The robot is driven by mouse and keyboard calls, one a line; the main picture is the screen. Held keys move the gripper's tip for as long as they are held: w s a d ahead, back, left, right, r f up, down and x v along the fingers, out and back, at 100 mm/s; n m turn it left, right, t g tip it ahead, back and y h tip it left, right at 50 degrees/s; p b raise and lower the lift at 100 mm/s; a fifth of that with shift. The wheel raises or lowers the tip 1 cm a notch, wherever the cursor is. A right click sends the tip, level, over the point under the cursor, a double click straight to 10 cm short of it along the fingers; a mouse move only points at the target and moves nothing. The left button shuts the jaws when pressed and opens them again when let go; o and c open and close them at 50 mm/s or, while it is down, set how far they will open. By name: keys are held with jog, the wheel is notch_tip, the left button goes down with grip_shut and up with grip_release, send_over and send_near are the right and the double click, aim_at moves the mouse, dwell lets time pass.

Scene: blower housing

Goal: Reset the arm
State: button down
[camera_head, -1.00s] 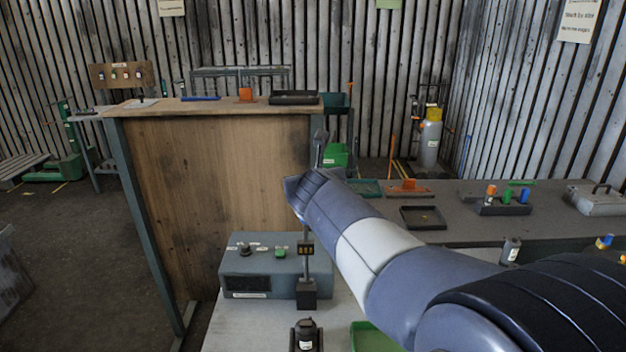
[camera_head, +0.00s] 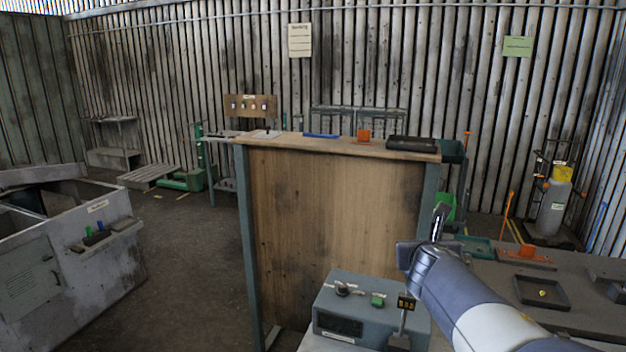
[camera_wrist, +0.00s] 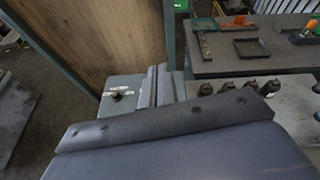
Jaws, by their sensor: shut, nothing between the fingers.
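My arm reaches in from the lower right of the head view, and my gripper (camera_head: 439,222) points up in front of the right post of the wooden panel. In the wrist view the fingers of my gripper (camera_wrist: 157,86) lie side by side and shut, with nothing held. The grey control box (camera_head: 355,308) with a black knob and a green button stands below and left of my gripper; it also shows in the wrist view (camera_wrist: 118,103). My gripper looks clear of the box, though the exact distance cannot be told.
The wooden panel (camera_head: 330,215) stands behind the box, with a black tray (camera_head: 411,144) on its top. A dark bench (camera_head: 590,315) with a small tray (camera_head: 542,292) is at the right. A grey cabinet (camera_head: 70,265) stands at the left. Open floor (camera_head: 195,270) lies between cabinet and panel.

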jog(key=shift+f, duration=1.15)
jog(key=shift+r, duration=0.1)
